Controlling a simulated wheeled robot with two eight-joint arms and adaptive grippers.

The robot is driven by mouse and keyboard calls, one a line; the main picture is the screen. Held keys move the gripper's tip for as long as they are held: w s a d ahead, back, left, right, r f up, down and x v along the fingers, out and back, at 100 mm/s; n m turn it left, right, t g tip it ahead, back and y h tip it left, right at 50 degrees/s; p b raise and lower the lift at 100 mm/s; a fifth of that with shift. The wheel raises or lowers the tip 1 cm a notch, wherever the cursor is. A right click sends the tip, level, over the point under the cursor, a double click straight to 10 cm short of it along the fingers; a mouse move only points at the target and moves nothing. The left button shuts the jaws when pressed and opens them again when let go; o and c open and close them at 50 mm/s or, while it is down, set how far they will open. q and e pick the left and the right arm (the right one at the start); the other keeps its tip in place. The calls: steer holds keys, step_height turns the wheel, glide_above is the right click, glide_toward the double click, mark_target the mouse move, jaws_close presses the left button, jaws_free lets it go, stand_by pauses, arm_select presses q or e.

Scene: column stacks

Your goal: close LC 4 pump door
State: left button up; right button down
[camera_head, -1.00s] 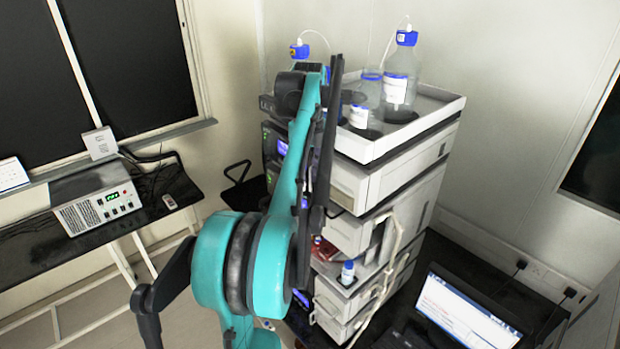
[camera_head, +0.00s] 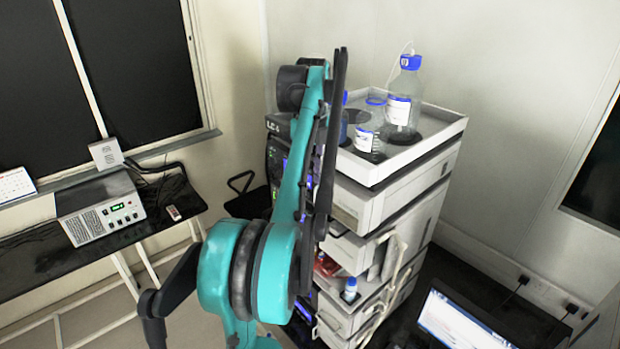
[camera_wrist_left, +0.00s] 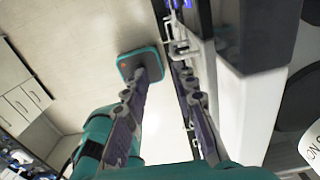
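The LC 4 stack (camera_head: 345,205) of white and grey modules stands at centre in the head view. Its label shows at the upper left, but my teal left arm covers much of its front. I cannot make out the pump door or how far open it stands. In the left wrist view my left gripper (camera_wrist_left: 161,76) has its two fingers apart, with no object visible between them. The right finger is close beside the stack's front (camera_wrist_left: 232,105), which has small fittings and tubing; I cannot tell whether they touch. My right gripper is not in view.
A white tray (camera_head: 448,122) on top of the stack holds bottles (camera_head: 402,95). A laptop (camera_head: 465,325) is at the lower right. A grey instrument (camera_head: 100,208) stands on a dark bench at left. Pale floor (camera_wrist_left: 80,45) is open left of the gripper.

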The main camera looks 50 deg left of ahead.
arm_select(q)
steer(key=shift+d, duration=0.2)
steer(key=shift+a, duration=0.1)
step_height(320, 180, up, 8)
steer(key=shift+f, duration=0.25)
stand_by(0.4)
